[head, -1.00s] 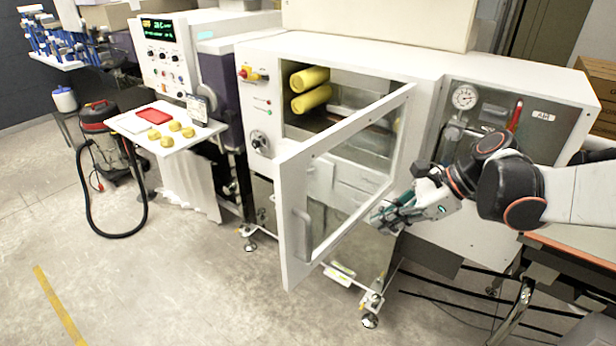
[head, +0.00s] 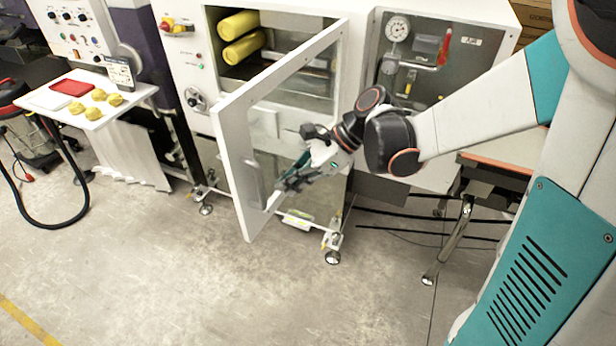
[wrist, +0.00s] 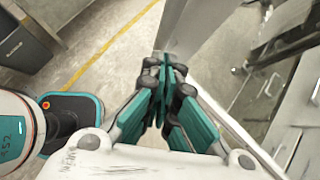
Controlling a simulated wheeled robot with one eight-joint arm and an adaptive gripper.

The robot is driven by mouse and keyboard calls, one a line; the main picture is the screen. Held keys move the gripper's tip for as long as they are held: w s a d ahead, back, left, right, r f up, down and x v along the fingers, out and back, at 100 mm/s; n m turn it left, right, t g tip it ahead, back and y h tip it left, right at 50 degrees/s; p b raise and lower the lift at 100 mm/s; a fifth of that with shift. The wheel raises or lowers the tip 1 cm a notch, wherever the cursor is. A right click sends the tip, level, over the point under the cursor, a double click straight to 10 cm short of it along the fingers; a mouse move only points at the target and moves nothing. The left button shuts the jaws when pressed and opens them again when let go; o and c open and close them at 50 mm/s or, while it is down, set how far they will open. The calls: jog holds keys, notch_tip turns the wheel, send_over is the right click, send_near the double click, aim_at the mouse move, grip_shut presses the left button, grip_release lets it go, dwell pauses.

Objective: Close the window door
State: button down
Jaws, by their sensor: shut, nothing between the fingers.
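The window door (head: 233,165) is a white frame with a clear pane. It stands swung out from the white cabinet, hinged at its right, with its free edge nearest me. A pale upright handle (head: 250,185) is on the face turned to the right. My gripper (head: 284,185) is shut and empty on that handle side, in front of the lower pane and right of the handle. Whether it touches the door is unclear. The wrist view shows the shut fingers (wrist: 168,75) just below a pale upright panel (wrist: 195,28), apparently the door frame.
The cabinet's open compartment holds yellow rolls (head: 240,35). A gauge panel (head: 425,55) is to the right. A white shelf (head: 130,95) with yellow lumps and a red tray (head: 72,87) juts out at left. The floor in front is clear.

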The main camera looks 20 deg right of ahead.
jog(key=shift+w+a, duration=0.1)
jog(key=shift+a, duration=0.8)
